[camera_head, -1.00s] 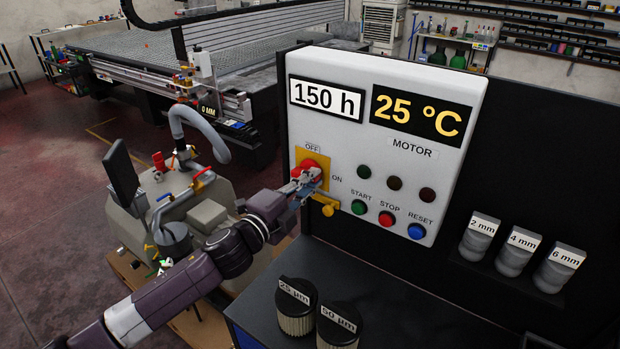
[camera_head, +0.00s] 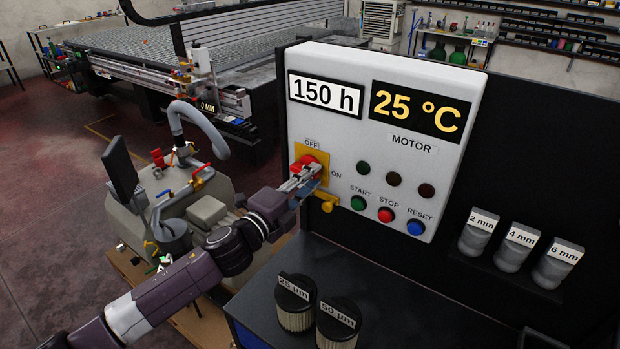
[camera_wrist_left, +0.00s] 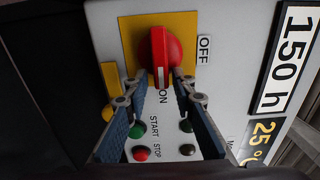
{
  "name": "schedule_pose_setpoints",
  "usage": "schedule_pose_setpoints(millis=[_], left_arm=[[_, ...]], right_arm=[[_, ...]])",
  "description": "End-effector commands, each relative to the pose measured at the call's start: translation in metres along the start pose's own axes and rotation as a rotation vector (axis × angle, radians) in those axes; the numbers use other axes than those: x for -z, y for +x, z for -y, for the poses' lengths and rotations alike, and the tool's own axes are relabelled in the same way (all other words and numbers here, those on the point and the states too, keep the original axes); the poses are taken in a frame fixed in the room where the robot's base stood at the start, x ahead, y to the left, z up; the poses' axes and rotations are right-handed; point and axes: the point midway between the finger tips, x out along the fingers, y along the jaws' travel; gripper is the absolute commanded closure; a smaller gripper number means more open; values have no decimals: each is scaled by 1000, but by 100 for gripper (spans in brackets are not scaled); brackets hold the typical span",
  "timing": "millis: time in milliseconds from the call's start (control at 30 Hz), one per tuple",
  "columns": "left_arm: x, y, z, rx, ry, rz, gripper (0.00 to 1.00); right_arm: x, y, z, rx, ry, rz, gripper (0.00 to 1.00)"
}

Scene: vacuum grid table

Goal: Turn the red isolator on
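The red isolator (camera_head: 303,162) is a rotary knob on a yellow plate (camera_head: 322,172) at the left of the white panel, with OFF above it and ON to its right. In the left wrist view the red knob (camera_wrist_left: 160,55) has its handle's white mark pointing at the ON label, away from the OFF label at the right. My left gripper (camera_head: 301,175) is at the knob. In the left wrist view its fingers (camera_wrist_left: 159,82) are open, one on each side of the handle's marked end, with gaps visible. My right gripper is not in view.
The panel carries the green START (camera_head: 358,203), red STOP (camera_head: 386,215) and blue RESET (camera_head: 416,228) buttons below dark lamps. A yellow padlock-like part (camera_head: 327,202) hangs below the plate. Labelled filters (camera_head: 296,312) stand on the dark bench below.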

Motion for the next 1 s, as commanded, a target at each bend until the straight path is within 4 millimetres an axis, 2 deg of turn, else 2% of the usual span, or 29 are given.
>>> schedule_pose_setpoints(millis=[300, 467, 567, 900, 1000], left_arm=[[0, 0, 1, 1, -2, 1, 70], [-1, -11, 0, 1, -2, 1, 70], [-1, -25, 0, 0, -2, 2, 70], [0, -92, -1, -2, 0, 1, 70], [-1, -105, -1, -1, -2, 2, 70]], right_arm=[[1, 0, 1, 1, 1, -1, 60], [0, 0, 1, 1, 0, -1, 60], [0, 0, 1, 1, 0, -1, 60], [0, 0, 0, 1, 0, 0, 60], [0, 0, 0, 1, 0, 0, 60]])
